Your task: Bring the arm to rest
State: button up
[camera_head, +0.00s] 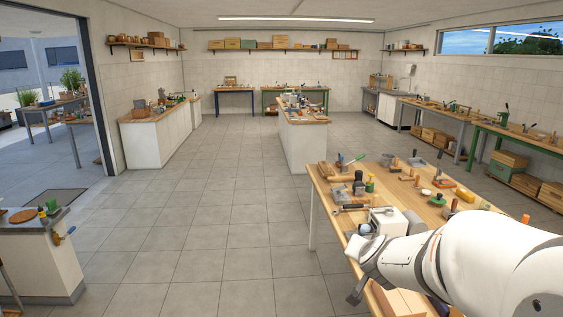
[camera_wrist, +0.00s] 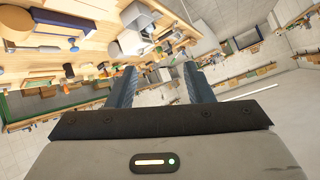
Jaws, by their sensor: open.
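My arm reaches in from the lower right in the head view, over the near wooden workbench (camera_head: 331,190). My gripper (camera_head: 358,270) is at the bench's near left edge, beside a small white box-shaped appliance (camera_head: 388,222). In the wrist view my gripper (camera_wrist: 158,84) shows two dark fingers well apart, with nothing between them. The wrist view is tilted, and the bench top (camera_wrist: 75,55) with its tools fills the upper left.
The near bench holds several tools, a yellow item (camera_head: 465,194) and a green item (camera_head: 438,199). A white-sided island (camera_head: 302,145) stands behind it. A counter (camera_head: 40,262) stands at lower left. The tiled floor (camera_head: 190,230) between is clear.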

jog(key=s+a+n+g+y, duration=0.2)
jog(key=s+a+n+y, duration=0.1)
jog(key=s+a, duration=0.4)
jog(key=s+d+f+n+g, duration=0.1)
jog(key=s+g, duration=0.1)
jog(key=s, duration=0.6)
jog(key=s+f+n+g+h+b, duration=0.1)
jog(key=s+n+g, duration=0.1)
jog(key=s, duration=0.7)
jog(key=shift+d+f+g, duration=0.35)
jog(key=shift+f+g, duration=0.05)
jog(key=shift+g, duration=0.3)
jog(key=shift+c, duration=1.2)
